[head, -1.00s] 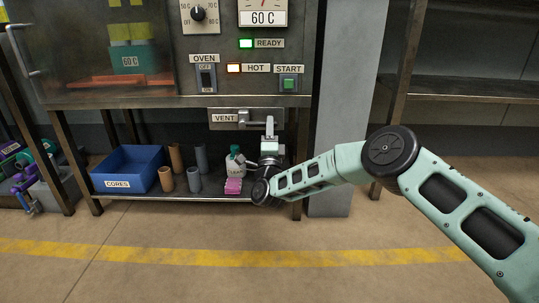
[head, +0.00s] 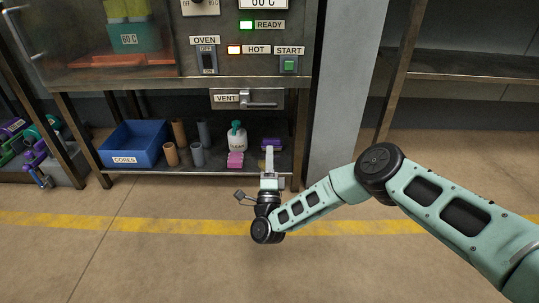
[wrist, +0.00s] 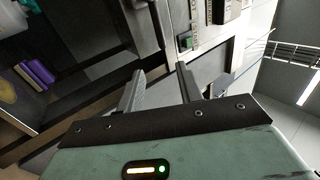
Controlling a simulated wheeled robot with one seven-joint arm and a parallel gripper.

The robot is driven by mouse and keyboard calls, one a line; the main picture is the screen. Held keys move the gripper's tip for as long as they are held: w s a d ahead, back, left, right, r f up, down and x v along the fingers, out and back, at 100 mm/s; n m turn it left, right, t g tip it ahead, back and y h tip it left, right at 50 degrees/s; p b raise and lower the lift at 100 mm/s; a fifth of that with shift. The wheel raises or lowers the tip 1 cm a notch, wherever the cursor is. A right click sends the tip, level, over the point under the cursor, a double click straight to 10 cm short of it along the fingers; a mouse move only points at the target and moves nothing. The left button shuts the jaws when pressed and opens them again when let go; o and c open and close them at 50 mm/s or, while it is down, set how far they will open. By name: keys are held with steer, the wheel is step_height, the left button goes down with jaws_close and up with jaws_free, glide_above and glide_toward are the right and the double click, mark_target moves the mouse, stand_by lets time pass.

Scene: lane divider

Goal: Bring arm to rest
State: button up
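My gripper (head: 269,152) is in front of the oven's lower shelf, below the VENT handle (head: 262,104), and apart from it. In the wrist view my gripper (wrist: 160,82) shows two fingers standing apart with nothing between them. My arm reaches in from the right and bends down to the wrist over the floor in front of the shelf.
The oven (head: 160,76) shows lit READY and HOT lamps. Its shelf holds a blue CORES bin (head: 133,145), several tubes, a white bottle (head: 237,138), a pink block (head: 235,160) and a purple item (head: 271,144). The floor in front, with a yellow line (head: 160,223), is clear.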

stand_by(0.4)
steer(key=a+r+n+g+y+p, duration=0.2)
steer(key=a+r+n+g+y, duration=0.3)
steer(key=a+r+n+y, duration=0.55)
steer(key=s+a+r+n+g+y+p, duration=0.3)
steer(key=s+a+r+n+g+y, duration=0.1)
steer(key=s+a+r+n+g, duration=0.4)
steer(key=s+d+r+n+g+h+p, duration=0.35)
steer(key=s+d+g+h, duration=0.25)
steer(key=s+d, duration=0.95)
steer(key=s+d+r+n+g+h+p, duration=0.2)
steer(key=s+d+r+n+g+h, duration=0.35)
steer(key=s+d, duration=1.05)
step_height(320, 180, up, 38)
steer(key=m+h+p, duration=0.1)
steer(key=p, duration=3.7)
steer(key=shift+s+a+f, duration=0.25)
steer(key=shift+s, duration=0.2)
